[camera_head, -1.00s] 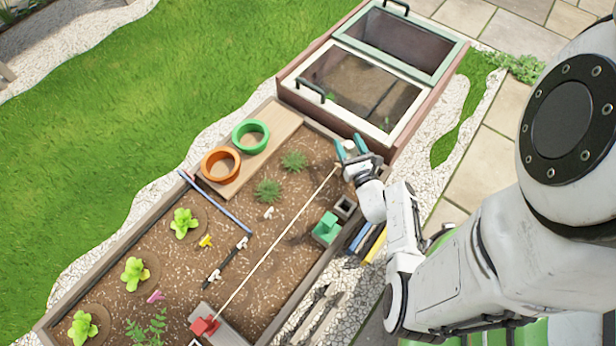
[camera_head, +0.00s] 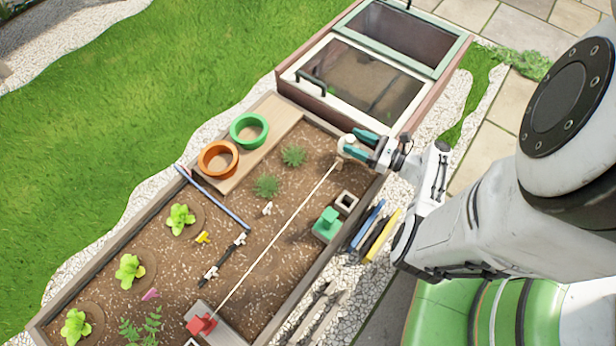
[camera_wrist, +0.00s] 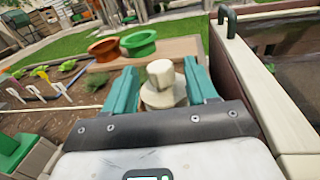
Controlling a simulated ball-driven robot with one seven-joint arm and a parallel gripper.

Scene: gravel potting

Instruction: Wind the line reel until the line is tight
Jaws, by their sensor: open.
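The line reel (camera_head: 346,144) is a pale round piece at the far right corner of the planting bed. In the wrist view it shows as a cream knob (camera_wrist: 160,74) on a wider round base. The pale line (camera_head: 276,235) runs from it to a red block (camera_head: 202,325) at the near end of the bed. It looks straight; I cannot tell how tight it is. My gripper (camera_head: 356,144) has teal fingers and is open at the reel. In the wrist view the fingers stand on either side of the knob, with small gaps.
The cold frame (camera_head: 300,84) stands close behind the reel, with a black handle on its lid. A green block (camera_head: 327,225), a small square pot (camera_head: 346,202) and plants (camera_head: 293,156) are nearby.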

